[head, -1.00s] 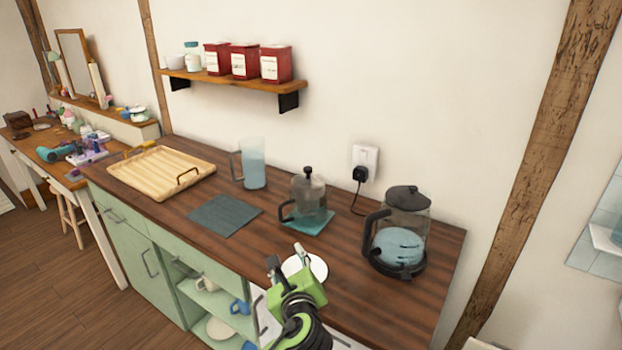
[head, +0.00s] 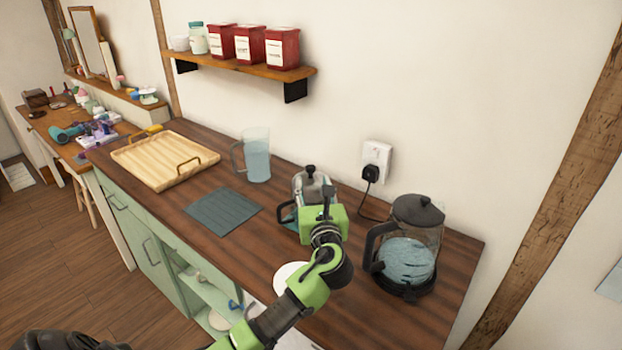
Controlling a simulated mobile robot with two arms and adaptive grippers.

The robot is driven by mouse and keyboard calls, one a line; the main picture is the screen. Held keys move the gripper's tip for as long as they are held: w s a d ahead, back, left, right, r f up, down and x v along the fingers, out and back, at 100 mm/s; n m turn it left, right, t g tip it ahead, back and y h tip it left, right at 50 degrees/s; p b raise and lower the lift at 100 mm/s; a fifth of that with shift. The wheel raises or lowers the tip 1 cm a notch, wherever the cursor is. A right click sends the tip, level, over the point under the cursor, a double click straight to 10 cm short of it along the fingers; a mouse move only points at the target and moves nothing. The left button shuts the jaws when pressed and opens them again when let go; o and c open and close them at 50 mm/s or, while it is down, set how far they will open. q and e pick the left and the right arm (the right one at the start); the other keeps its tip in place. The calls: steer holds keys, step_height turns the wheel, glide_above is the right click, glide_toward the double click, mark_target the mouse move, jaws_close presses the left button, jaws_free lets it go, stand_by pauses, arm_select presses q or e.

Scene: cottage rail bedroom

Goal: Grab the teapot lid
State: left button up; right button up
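The glass teapot (head: 298,186) stands towards the back of the wooden counter, left of the kettle. Its dark lid with a black knob (head: 310,171) sits on top. My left gripper (head: 318,196) is in front of the teapot, its fingers overlapping the glass body below the lid in the picture. The fingertips are hard to make out against the glass, so I cannot tell whether they are apart or touch anything. The green palm hides the teapot's lower right part and most of the mat under it. My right gripper is not in view.
An electric kettle (head: 408,240) stands close to the right of my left gripper. A white plate (head: 288,276) lies below my forearm, partly hidden. A pitcher (head: 257,160), a dark slate mat (head: 224,211) and a wooden tray (head: 160,162) are to the left. A wall shelf (head: 250,69) hangs above.

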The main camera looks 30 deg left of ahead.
mark_target(311, 172)
arm_select(q)
steer(key=shift+w+a, duration=0.45)
steer(key=shift+w, duration=0.15)
steer(key=shift+w+a+f, duration=0.1)
steer(key=shift+w+a, duration=0.05)
steer(key=shift+w, duration=0.1)
steer(key=shift+w+a+r+p, duration=0.3)
steer(key=shift+w+a, duration=0.15)
steer(key=shift+a, duration=0.05)
steer(key=x, duration=0.3)
steer(key=shift+w+a, duration=0.15)
steer(key=shift+w+a+p, duration=0.15)
steer(key=shift+w+p, duration=0.05)
steer(key=shift+p, duration=0.1)
steer(key=shift+c, duration=0.5)
jaws_close()
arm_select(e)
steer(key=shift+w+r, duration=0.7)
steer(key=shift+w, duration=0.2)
